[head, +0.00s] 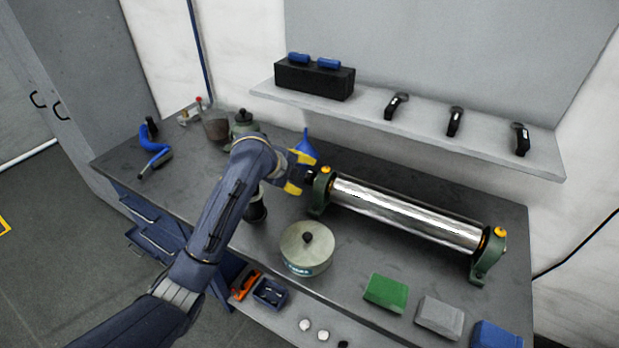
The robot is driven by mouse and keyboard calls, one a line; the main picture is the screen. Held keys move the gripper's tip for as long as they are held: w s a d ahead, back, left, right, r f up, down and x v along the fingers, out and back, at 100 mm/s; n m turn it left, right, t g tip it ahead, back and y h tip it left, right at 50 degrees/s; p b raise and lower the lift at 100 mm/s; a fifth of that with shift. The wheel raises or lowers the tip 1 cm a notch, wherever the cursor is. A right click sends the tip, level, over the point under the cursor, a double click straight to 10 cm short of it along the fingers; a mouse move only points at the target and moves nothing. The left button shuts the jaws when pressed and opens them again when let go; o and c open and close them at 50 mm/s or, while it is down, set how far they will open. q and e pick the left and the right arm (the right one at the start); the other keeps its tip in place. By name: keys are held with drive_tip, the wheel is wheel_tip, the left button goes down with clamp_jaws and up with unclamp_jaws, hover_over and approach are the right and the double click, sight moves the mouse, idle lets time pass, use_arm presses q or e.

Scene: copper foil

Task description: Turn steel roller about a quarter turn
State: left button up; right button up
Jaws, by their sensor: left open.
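The steel roller (405,212) is a long shiny cylinder lying across the right part of the grey workbench (221,176). Green bearing stands with yellow caps hold it at its left end (321,191) and its right end (490,256). A short dark shaft end (311,175) sticks out to the left of the left stand. My left gripper (300,173) is open, with its yellow fingertips above and below that shaft end. I cannot tell whether the fingers touch it. My right gripper is not in view.
A blue funnel (306,144) stands just behind my left gripper. A round lidded tin (307,248) stands in front of the left stand. Green (386,292), grey (440,317) and blue blocks (495,336) lie along the front edge. A shelf (420,128) overhangs the back.

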sight(308, 172)
use_arm(q)
drive_tip(key=shift+x, duration=3.05)
drive_tip(key=c, duration=1.3)
drive_tip(key=shift+r, duration=0.1)
drive_tip(key=shift+w+r+g+y, duration=0.15)
drive_tip(key=shift+g+y, duration=0.35)
drive_tip(key=shift+g, duration=0.3)
drive_tip(key=shift+g+y, duration=1.2)
drive_tip(key=shift+g, duration=0.9)
